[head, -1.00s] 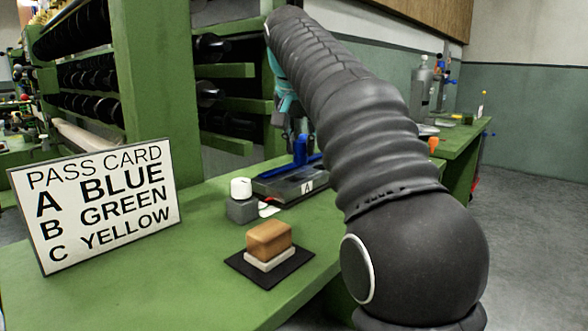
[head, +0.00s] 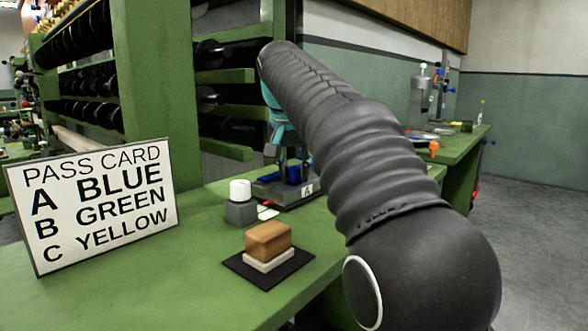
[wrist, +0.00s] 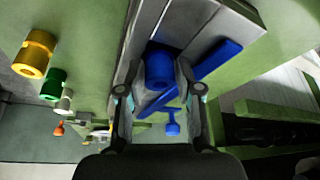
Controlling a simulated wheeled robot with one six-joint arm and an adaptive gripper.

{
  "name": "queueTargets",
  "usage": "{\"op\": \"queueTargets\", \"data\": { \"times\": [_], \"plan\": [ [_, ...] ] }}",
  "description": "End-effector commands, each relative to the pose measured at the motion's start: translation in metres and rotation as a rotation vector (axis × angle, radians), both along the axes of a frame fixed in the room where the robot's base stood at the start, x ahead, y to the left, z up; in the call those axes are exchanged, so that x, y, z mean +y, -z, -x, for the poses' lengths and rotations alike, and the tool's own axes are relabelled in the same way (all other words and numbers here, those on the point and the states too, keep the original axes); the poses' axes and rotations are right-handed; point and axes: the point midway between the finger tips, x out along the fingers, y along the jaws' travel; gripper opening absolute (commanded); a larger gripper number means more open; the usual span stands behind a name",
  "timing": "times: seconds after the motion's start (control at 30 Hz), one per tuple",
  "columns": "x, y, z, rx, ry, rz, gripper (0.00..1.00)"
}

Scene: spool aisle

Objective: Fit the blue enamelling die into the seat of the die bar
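The blue die (wrist: 160,66) is between the two fingers of my gripper (wrist: 161,82) in the wrist view, with the pads against its sides. The grey die bar (wrist: 190,18) lies just beyond and below it; the die overlaps the bar in this view, so I cannot tell whether it touches the seat. A flat blue strip (wrist: 212,60) crosses diagonally beside the die. In the head view, my gripper (head: 285,150) is low over the grey bar (head: 272,190) with label A, and blue shows beneath it. My arm hides part of the bar.
Yellow (wrist: 35,54) and green (wrist: 53,84) pieces stand to the left in the wrist view. A white-topped grey block (head: 240,205), a brown block on a dark pad (head: 268,240) and the pass card (head: 92,205) stand on the green bench. A rack (head: 158,90) rises behind.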

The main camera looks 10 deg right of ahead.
Motion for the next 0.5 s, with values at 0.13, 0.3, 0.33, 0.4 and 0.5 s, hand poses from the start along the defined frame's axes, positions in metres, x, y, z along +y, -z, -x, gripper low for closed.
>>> {"op": "queueTargets", "data": {
  "times": [0.13,0.3,0.33,0.4,0.5],
  "plan": [
    [0.000,0.000,0.000,0.000,0.000,0.000,0.54],
    [0.000,0.000,0.000,0.000,0.000,0.000,0.54],
    [0.000,-0.001,0.000,0.000,0.000,0.000,0.54],
    [0.000,-0.004,0.000,0.000,0.000,0.000,0.54],
    [0.002,-0.013,0.003,-0.001,0.000,0.000,0.54]
  ]
}}
